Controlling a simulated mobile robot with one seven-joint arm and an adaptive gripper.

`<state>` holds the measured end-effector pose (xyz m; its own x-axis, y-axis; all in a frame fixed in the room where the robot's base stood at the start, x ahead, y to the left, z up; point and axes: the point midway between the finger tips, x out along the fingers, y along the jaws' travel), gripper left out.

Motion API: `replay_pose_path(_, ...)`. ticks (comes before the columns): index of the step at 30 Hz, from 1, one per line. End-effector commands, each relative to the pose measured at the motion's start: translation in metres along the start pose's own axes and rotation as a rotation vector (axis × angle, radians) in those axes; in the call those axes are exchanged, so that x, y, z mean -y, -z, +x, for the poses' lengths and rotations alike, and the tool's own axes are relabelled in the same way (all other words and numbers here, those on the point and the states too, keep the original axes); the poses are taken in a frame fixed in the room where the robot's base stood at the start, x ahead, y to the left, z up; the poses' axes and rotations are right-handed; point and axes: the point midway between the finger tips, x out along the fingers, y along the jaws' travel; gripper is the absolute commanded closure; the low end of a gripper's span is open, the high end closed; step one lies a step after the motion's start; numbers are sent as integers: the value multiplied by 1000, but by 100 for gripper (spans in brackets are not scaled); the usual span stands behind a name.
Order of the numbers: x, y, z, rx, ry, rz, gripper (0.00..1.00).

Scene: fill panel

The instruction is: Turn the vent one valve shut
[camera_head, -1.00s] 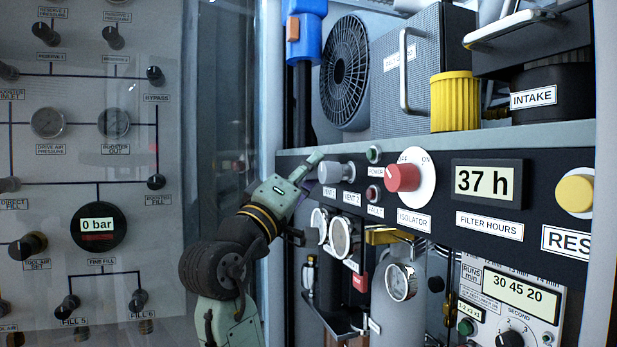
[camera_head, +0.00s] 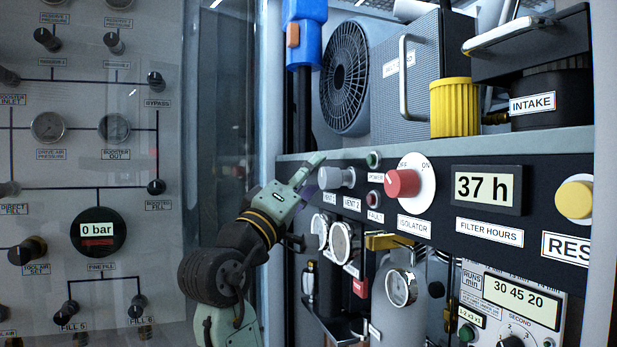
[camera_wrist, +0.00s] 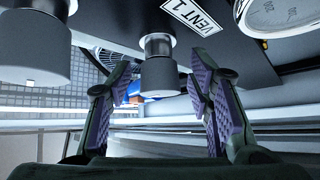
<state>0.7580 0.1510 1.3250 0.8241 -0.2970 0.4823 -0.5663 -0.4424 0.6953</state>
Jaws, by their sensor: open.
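The vent one valve is a grey cylindrical knob (camera_wrist: 160,75) in the wrist view, beside the VENT 1 label (camera_wrist: 193,12). It stands ahead of and between the open fingers of my gripper (camera_wrist: 165,90), with a gap visible on both sides. A second, similar grey knob (camera_wrist: 38,62) lies to its left, outside the fingers. In the head view my gripper (camera_head: 312,175) is at the left end of the black panel, close to the grey vent knobs (camera_head: 338,178). Its fingers partly hide the nearer knob there.
The red isolator knob (camera_head: 403,184) and small buttons (camera_head: 374,159) sit right of the vent knobs. Round gauges (camera_head: 342,242) hang below the panel. A shelf edge (camera_head: 420,143) runs above it. A gauge board (camera_head: 80,130) stands to the left.

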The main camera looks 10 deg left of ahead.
Motion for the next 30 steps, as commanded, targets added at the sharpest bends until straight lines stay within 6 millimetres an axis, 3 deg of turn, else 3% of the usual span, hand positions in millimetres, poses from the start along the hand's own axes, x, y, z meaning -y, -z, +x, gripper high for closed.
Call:
replay_pose_path(5,1,1,-22,-3,0,1,53)
replay_pose_path(12,1,1,-74,-3,2,1,53)
replay_pose_path(18,1,1,-106,-2,1,1,53)
replay_pose_path(23,0,0,-118,-1,1,1,53)
replay_pose_path(30,0,0,-119,0,1,0,53)
